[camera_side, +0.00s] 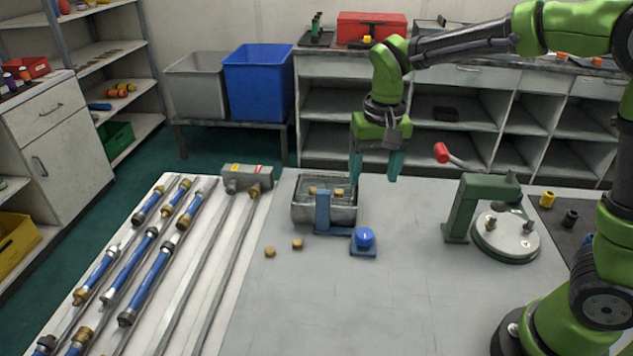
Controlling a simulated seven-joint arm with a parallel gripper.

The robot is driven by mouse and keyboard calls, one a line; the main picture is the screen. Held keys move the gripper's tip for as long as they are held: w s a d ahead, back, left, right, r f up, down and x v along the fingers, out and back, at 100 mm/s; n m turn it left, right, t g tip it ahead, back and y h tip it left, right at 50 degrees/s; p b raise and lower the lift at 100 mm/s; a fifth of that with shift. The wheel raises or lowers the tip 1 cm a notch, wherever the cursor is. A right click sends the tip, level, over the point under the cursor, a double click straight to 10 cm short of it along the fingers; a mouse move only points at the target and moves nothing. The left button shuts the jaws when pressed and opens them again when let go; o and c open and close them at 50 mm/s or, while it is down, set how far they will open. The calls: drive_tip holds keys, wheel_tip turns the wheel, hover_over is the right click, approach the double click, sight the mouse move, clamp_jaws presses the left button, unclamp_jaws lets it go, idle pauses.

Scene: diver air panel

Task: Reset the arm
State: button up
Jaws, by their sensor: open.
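My gripper (375,168) hangs from my green arm, pointing down, above the back part of the grey table (330,300). Its two teal fingers are apart with nothing seen between them. It is just right of a metal tray (325,215) that holds a few small brass pieces.
A blue stand (322,212) and a blue button (364,238) stand in front of the tray. Two brass pieces (297,244) lie loose nearby. A green press with a red-knobbed lever (463,205) is at the right. Blue-sleeved rods (131,267) lie at the left. The table's front middle is clear.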

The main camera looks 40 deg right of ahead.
drive_tip(key=s+d+r+t+y, duration=0.1)
drive_tip(key=s+r+t, duration=0.1)
drive_tip(key=s, duration=0.5)
drive_tip(key=s+d+r+n+t, duration=0.1)
drive_tip(key=s+r+t, duration=0.2)
drive_tip(key=s, duration=0.4)
drive_tip(key=shift+s+r+n+t+y, duration=0.3)
drive_tip(key=shift+s+r+t+y, duration=0.1)
drive_tip(key=shift+t, duration=0.5)
